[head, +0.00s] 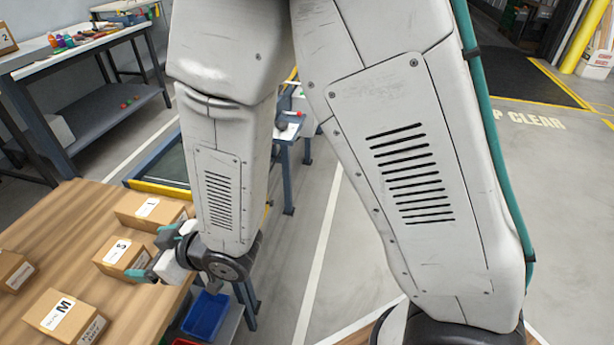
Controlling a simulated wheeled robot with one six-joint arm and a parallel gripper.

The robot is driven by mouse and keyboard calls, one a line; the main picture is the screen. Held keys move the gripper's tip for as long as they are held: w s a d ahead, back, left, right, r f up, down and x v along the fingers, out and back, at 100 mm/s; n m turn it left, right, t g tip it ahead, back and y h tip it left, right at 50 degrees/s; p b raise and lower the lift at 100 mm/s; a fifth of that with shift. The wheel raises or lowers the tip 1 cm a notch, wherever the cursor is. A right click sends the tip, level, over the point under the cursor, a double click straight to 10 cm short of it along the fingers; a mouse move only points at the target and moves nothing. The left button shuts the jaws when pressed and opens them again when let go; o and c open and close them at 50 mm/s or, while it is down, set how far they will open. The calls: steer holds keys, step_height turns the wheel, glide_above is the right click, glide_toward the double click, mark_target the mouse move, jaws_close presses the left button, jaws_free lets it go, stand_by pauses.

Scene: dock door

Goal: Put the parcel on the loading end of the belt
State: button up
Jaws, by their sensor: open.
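Several brown cardboard parcels lie on a wooden table (40,225). One is marked S (112,262), one M (60,318), and one behind has a label like 1 or I (140,213). The picture does not show which parcel is meant. My gripper (152,252) is open at the right end of the S parcel, its teal fingertips near that box. I cannot tell whether they touch it. A dark belt (170,162) with a yellow end bar (158,187) shows behind the table, partly hidden by my arm.
Another parcel (14,270) lies at the table's left edge. A blue bin (206,314) sits low beside the table. A workbench (85,48) with small items stands at the back left. The floor (285,245) at the right is mostly clear.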

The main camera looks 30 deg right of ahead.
steer(key=w+d+r+m+g+h, duration=0.1)
steer(key=d+r+m+h, duration=0.3)
steer(key=d, duration=0.7)
steer(key=w+d+r+m+h, duration=0.1)
steer(key=d+r+h, duration=0.3)
steer(key=d+r, duration=0.45)
steer(key=s+d+r+m+g+h, duration=0.1)
steer(key=s+d+r+m+g, duration=0.1)
steer(key=s+d, duration=0.7)
steer(key=d+r+g, duration=0.1)
steer(key=d, duration=0.2)
steer(key=shift+r+m+h, duration=0.3)
steer(key=shift+m+h, duration=0.1)
steer(key=shift+o, duration=0.4)
steer(key=s+d+r+m+g, duration=0.2)
steer(key=s+d+r+g, duration=0.1)
steer(key=s, duration=0.8)
steer(key=shift+d+r, duration=0.25)
steer(key=shift+d, duration=0.35)
steer(key=shift+s+g, duration=0.3)
steer(key=shift+s, duration=0.2)
